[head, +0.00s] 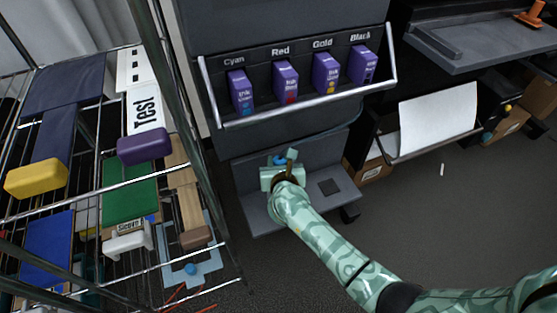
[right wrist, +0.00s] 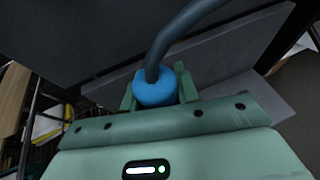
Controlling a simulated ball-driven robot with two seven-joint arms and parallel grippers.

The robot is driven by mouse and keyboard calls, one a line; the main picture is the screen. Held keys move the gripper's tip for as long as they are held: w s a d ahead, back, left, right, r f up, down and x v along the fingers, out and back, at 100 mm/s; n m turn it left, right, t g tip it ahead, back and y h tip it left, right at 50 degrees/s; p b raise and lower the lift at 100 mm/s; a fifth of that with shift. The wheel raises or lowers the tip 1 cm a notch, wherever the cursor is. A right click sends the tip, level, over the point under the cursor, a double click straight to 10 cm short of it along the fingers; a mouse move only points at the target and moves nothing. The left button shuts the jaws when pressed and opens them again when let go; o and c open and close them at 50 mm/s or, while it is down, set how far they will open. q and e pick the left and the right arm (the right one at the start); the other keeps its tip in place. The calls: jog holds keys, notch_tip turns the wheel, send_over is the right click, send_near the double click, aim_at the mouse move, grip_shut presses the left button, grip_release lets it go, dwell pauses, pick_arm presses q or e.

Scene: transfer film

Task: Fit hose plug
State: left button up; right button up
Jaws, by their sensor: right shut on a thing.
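My right gripper (head: 283,163) is in front of the dark machine, above its low grey ledge (head: 345,200). It is shut on a blue hose plug (right wrist: 155,88), which sits between its two green fingers in the right wrist view. A little of the blue plug (head: 279,160) also shows in the head view. A dark grey hose (right wrist: 180,35) runs from the plug up and to the right in the wrist view. The far end of the plug is hidden by the gripper, and I cannot make out a socket. My left gripper is not in view.
A bar-fronted tray of ink boxes (head: 286,82), marked Cyan, Red, Gold and Black, is above the gripper. A wire rack (head: 75,180) with film rolls stands at left. A white sheet (head: 438,115) hangs at right.

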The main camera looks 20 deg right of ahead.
jog(key=shift+f+b, duration=0.9)
jog(key=shift+f, duration=0.4)
jog(key=o, duration=1)
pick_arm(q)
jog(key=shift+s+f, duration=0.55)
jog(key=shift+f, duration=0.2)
pick_arm(e)
jog(key=shift+o, duration=0.2)
jog(key=shift+r, duration=0.1)
jog(key=shift+s+a+r+p, duration=0.1)
jog(key=shift+s+r+p, duration=0.2)
jog(key=shift+s+p, duration=0.1)
pick_arm(q)
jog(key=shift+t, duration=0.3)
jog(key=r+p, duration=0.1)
jog(key=p, duration=0.1)
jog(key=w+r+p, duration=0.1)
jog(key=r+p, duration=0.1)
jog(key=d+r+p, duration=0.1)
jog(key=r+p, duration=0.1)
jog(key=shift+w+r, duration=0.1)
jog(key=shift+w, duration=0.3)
pick_arm(e)
jog(key=v, duration=1.5)
jog(key=shift+s+f, duration=0.15)
jog(key=shift+s, duration=0.15)
